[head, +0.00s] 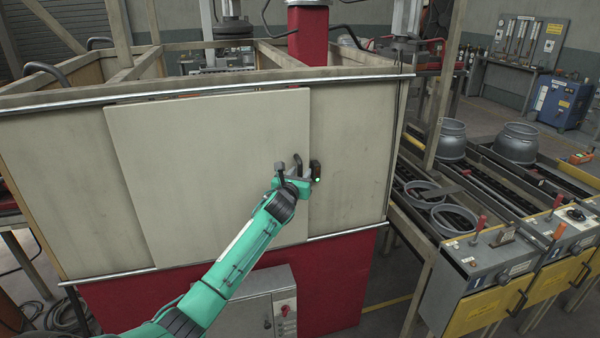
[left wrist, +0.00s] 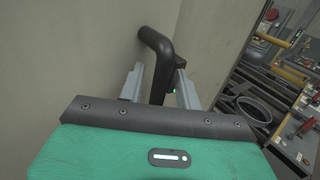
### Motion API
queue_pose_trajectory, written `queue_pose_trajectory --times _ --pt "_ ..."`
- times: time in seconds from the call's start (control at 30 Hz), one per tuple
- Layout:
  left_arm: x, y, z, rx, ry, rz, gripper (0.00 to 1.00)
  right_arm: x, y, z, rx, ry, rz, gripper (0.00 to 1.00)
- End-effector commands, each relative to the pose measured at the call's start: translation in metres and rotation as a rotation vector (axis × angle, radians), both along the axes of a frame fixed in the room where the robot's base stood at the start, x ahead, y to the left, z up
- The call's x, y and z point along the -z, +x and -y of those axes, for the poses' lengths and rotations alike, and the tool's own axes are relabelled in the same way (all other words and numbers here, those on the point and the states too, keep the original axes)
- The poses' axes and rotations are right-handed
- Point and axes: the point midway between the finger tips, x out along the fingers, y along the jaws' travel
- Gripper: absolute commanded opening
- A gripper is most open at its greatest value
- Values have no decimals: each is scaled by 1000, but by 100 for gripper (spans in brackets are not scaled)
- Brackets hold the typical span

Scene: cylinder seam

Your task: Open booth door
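The booth door (head: 200,160) is a large pale panel in the front wall of the booth. Its right edge lies just left of a black latch box with a green light (head: 316,170). A black bent-tube handle (head: 297,160) stands out near that edge; it also shows in the left wrist view (left wrist: 157,45). My left gripper (head: 295,176) is at the handle. In the left wrist view its two fingers (left wrist: 160,90) are apart, one on each side of the handle, with small gaps showing. My right gripper is in neither view.
A fixed pale wall panel (head: 350,150) is right of the door. A grey control box (head: 262,305) stands below the door. Roller conveyors (head: 500,190) with metal rings and pots run along the right, past the booth's corner.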

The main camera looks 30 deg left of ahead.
Motion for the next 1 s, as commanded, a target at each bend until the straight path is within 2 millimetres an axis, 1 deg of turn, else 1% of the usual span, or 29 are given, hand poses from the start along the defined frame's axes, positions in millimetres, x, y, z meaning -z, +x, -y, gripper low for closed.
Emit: queue_pose_trajectory --times 0.33,0.4,0.47,0.5,0.8,0.87,1.0 --pt "1 3 -1 0 -1 -1 34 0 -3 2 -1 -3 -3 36" --pt "1 2 -1 0 -1 -1 21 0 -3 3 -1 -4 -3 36" --pt "1 2 -1 0 -1 -1 9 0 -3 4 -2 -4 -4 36" --pt "1 2 -1 0 -1 -1 1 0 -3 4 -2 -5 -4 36" --pt "0 0 -3 -1 1 -1 0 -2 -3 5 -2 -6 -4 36" --pt "0 -3 -6 -1 2 -2 0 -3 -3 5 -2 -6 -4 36" --pt "-1 -17 -18 -3 5 -5 0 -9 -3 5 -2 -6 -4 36"
